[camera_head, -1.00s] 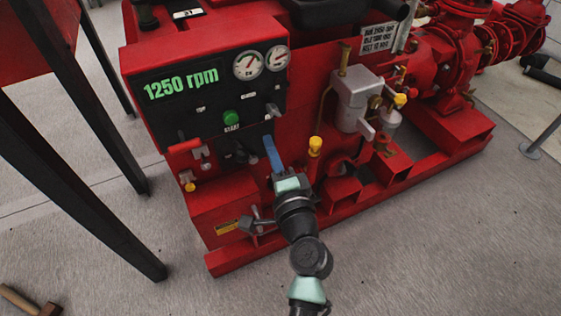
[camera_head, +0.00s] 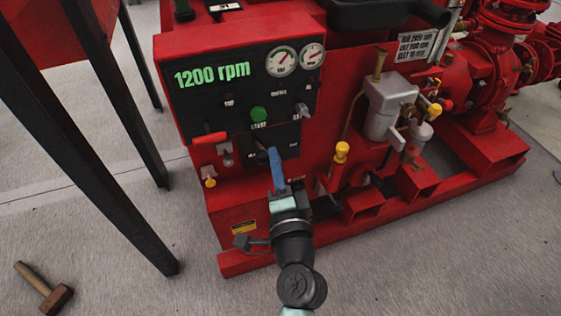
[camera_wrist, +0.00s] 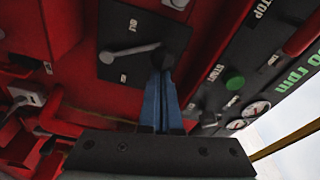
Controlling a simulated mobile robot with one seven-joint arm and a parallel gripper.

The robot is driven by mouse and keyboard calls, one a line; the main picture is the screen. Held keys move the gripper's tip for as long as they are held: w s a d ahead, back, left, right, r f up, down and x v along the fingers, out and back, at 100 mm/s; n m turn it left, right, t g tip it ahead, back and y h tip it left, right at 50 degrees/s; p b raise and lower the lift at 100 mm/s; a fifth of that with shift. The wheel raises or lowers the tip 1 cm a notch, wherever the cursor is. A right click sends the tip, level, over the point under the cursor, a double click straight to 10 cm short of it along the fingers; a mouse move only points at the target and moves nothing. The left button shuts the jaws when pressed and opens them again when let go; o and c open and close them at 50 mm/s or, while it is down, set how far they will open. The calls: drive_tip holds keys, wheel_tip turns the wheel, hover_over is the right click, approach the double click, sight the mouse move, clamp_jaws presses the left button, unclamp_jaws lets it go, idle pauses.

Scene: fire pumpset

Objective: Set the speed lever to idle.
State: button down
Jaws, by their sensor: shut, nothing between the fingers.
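The speed lever (camera_wrist: 130,52) is a grey bar on a black plate (camera_wrist: 115,30) in the wrist view. Small labels flank the lever but are too blurred to read surely. In the head view the plate (camera_head: 286,134) is below the start button, with the lever partly hidden. My gripper (camera_head: 274,152) has long blue fingers, shut and empty. The speed display (camera_head: 212,74) reads 1200 rpm.
A green start button (camera_head: 258,115) and two gauges (camera_head: 297,58) are above the plate. A yellow-capped fitting (camera_head: 341,152) and grey filter housing (camera_head: 388,105) stand to the right. Black table legs (camera_head: 95,130) are on the left. A hammer (camera_head: 45,288) lies on the floor.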

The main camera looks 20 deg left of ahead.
drive_tip(key=shift+s+a+f, duration=0.1)
drive_tip(key=shift+a, duration=0.25)
drive_tip(key=shift+s, duration=0.1)
drive_tip(key=v, duration=1.3)
drive_tip(key=shift+d, duration=0.25)
